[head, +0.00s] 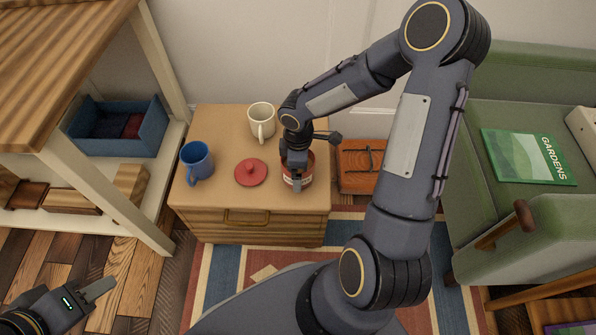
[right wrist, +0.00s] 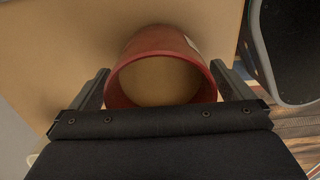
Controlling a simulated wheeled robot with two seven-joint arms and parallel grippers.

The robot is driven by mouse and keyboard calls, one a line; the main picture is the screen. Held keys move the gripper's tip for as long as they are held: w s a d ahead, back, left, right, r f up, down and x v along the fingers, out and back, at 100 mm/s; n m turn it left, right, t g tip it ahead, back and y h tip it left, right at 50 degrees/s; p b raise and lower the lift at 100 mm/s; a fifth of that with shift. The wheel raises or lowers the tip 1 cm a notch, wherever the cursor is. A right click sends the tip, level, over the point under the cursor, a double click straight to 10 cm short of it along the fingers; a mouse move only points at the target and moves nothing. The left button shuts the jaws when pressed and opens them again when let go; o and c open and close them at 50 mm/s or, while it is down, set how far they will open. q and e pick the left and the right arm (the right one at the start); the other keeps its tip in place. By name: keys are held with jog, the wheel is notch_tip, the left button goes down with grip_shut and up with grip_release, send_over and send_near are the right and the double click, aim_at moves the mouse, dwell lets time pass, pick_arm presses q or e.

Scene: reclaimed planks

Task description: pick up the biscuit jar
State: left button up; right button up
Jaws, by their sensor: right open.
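The biscuit jar (head: 298,181) is a red, open-topped jar with a pale label, standing upright near the right front of the small wooden cabinet top. Its red lid with a knob (head: 251,172) lies beside it to the left. My right gripper (head: 297,180) is at the jar and hides part of it. In the right wrist view the jar (right wrist: 160,58) shows its round red rim and tan inside between the two open fingers (right wrist: 162,88), one on each side. My left gripper (head: 100,289) is low at the far left, away from the jar; its finger opening is unclear.
A blue mug (head: 197,160) and a cream mug (head: 262,120) stand on the cabinet (head: 215,205) left of and behind the jar. An orange-brown box (head: 360,165) is right of the cabinet. A green armchair (head: 520,225) is further right, a wooden shelf unit (head: 110,180) left.

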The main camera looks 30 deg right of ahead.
jog(key=shift+r, duration=0.1)
jog(key=c, duration=1.2)
jog(key=shift+c, duration=0.5)
jog(key=shift+r, duration=0.1)
